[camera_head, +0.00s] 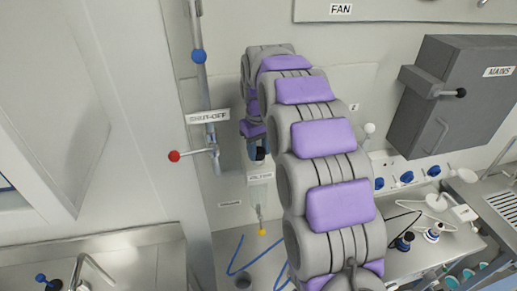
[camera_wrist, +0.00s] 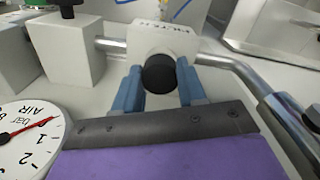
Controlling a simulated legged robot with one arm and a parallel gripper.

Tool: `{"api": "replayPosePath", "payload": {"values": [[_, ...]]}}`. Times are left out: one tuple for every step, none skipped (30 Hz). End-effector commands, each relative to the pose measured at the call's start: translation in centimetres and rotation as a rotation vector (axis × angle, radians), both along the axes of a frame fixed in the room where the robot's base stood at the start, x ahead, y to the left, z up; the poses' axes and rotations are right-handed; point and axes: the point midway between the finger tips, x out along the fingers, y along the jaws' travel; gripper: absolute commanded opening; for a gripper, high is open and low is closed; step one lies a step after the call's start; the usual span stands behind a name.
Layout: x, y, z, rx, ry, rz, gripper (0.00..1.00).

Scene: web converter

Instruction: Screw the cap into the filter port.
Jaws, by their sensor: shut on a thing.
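The black round cap (camera_wrist: 158,73) is between the two blue fingers of my gripper (camera_wrist: 159,80) in the wrist view. My gripper is shut on it. Right behind the cap is the pale filter block (camera_wrist: 150,38), with an upside-down label partly reading FILTER. The cap appears against the block's face and covers the port, so I cannot tell how deep it sits. In the head view my gripper (camera_head: 258,146) is at the wall, with the dark cap (camera_head: 260,154) just above the small pale filter block (camera_head: 259,178).
A metal pipe (camera_wrist: 225,63) runs out from the filter block. An air gauge (camera_wrist: 30,135) is at the left of the wrist view. In the head view, a pipe with a red-knobbed shut-off lever (camera_head: 174,156) is left of my gripper. A grey MAINS box (camera_head: 455,90) is at right.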

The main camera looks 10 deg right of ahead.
Motion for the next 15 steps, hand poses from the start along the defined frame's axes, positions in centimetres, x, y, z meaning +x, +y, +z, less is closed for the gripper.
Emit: {"api": "replayPosePath", "payload": {"values": [[-0.02,-0.03,-0.06,-0.001,0.001,-0.015,0.00],[-0.02,-0.03,-0.06,-0.001,0.001,-0.034,0.00],[-0.02,-0.04,-0.08,-0.001,0.000,-0.070,0.00],[-0.02,-0.04,-0.08,-0.002,0.001,-0.103,0.00],[-0.01,-0.05,-0.08,-0.002,0.001,-0.139,0.00],[-0.02,-0.07,-0.08,-0.002,0.001,-0.187,0.00],[-0.03,-0.07,-0.09,-0.002,0.001,-0.220,0.00],[-0.02,-0.07,-0.08,-0.002,0.001,-0.251,0.00],[-0.02,-0.05,-0.07,-0.002,0.001,-0.285,0.00],[-0.02,-0.03,-0.07,-0.001,0.001,-0.307,0.00],[-0.03,-0.01,-0.08,-0.001,0.001,-0.323,0.00],[-0.03,0.01,-0.07,-0.001,0.001,-0.338,0.00],[-0.03,0.03,-0.07,-0.001,0.001,-0.345,0.00],[-0.02,0.03,-0.07,-0.001,0.001,-0.349,0.00],[-0.03,0.04,-0.07,-0.001,0.001,-0.350,0.00]]}}
